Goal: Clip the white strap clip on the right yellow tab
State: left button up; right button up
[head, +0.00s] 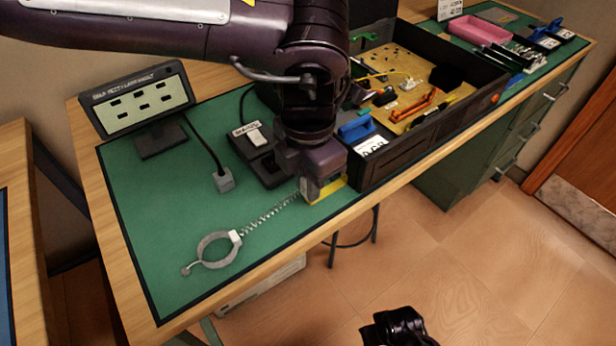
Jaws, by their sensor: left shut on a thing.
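A grey wrist strap ring (215,250) lies on the green mat (165,215), with a coiled cord (268,214) running up and right to my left gripper (318,190). My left gripper points down at the mat's front edge and is shut on the cord's end, where the white strap clip would be. The fingers mostly hide the clip. A yellow patch (329,193), likely a yellow tab, shows right beside and beneath the fingers. I cannot tell whether the clip touches it. My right gripper (395,328) is partly in view at the bottom, over the floor; its jaws are unclear.
A black open case (420,140) with tools stands right of my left gripper. A dark box with a white switch (256,138) and a grey plug block (223,180) are left of it. A display panel (138,98) stands at the back left. The mat's left-middle is clear.

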pick_arm(q)
jog(key=shift+f+b, duration=0.6)
jog(key=shift+f, duration=0.55)
dwell(0.6)
jog(key=o, duration=0.8)
jog(key=shift+o, duration=0.6)
jog(key=shift+o, duration=1.2)
jog(key=shift+r+p, duration=0.65)
jog(key=shift+p, duration=0.15)
